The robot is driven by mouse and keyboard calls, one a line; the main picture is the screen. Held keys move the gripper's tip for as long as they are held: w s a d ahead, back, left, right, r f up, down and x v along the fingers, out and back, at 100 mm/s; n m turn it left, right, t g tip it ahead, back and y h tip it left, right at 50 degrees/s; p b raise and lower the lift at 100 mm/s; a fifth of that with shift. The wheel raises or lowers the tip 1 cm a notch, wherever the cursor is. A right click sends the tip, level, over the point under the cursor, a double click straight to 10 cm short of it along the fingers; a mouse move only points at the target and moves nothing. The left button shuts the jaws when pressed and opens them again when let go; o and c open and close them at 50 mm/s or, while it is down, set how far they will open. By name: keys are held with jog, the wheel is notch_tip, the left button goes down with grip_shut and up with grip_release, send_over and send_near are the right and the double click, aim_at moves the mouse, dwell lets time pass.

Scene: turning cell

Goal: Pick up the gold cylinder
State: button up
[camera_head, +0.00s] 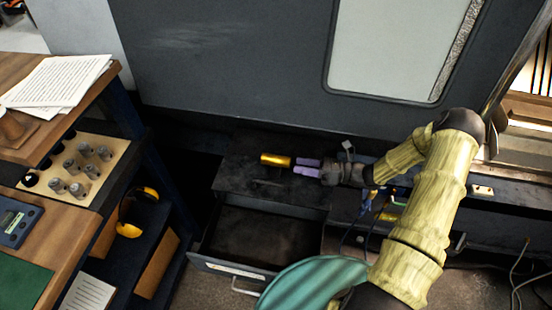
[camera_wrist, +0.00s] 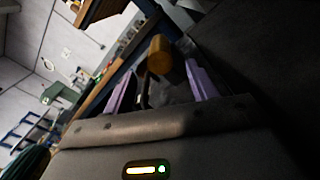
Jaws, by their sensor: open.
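The gold cylinder (camera_head: 276,160) lies on its side on top of a dark cabinet in the head view. My gripper (camera_head: 307,167) is just to its right, with its two purple fingers pointing left toward the cylinder. In the wrist view the gold cylinder (camera_wrist: 159,58) shows beyond the fingertips, between the lines of the two fingers. My gripper (camera_wrist: 157,85) is open there and nothing is held between the fingers. I cannot tell whether a fingertip touches the cylinder.
The dark cabinet (camera_head: 232,181) has an open, empty-looking drawer (camera_head: 262,238) below its top. A large grey machine panel (camera_head: 230,80) stands right behind. A wooden bench (camera_head: 70,225) with papers (camera_head: 60,80) and several grey metal parts is at the left.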

jog(key=a, duration=0.2)
jog(key=shift+w+a, duration=0.4)
jog(key=shift+r, duration=0.1)
grip_shut()
notch_tip(320, 180, up, 18)
jog(key=shift+b, duration=0.35)
dwell(0.4)
